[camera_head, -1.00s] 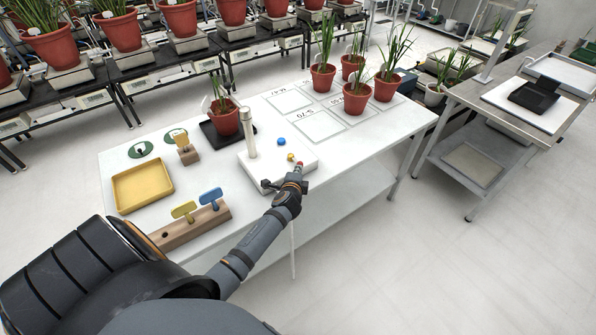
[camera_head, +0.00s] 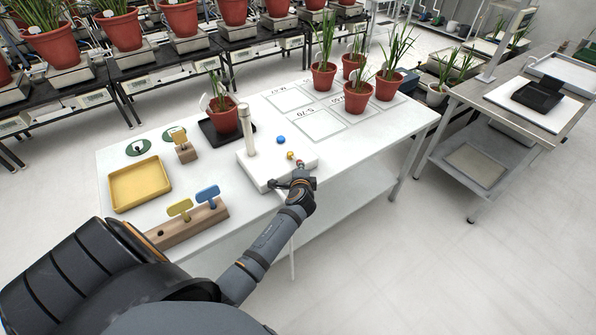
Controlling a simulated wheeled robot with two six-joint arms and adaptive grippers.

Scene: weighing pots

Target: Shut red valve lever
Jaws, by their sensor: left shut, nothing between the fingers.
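The white valve block (camera_head: 257,171) stands near the front edge of the white table, with a pale upright post (camera_head: 247,130) on it. A blue knob (camera_head: 281,140), a small yellow piece (camera_head: 291,155) and a small red piece (camera_head: 300,163), seemingly the red valve lever, run along its right part. My left gripper (camera_head: 278,184) is shut and empty at the block's front right edge, just below the red piece in the picture. Contact with the lever cannot be told, and the gripper and wrist hide part of that corner. My right gripper is not in view.
A potted plant on a black tray (camera_head: 207,139) stands behind the block. A yellow tray (camera_head: 139,184) and a wooden rack (camera_head: 190,229) with yellow and blue tags are at left. Several potted plants (camera_head: 357,97) stand at back right. Table between block and right edge is clear.

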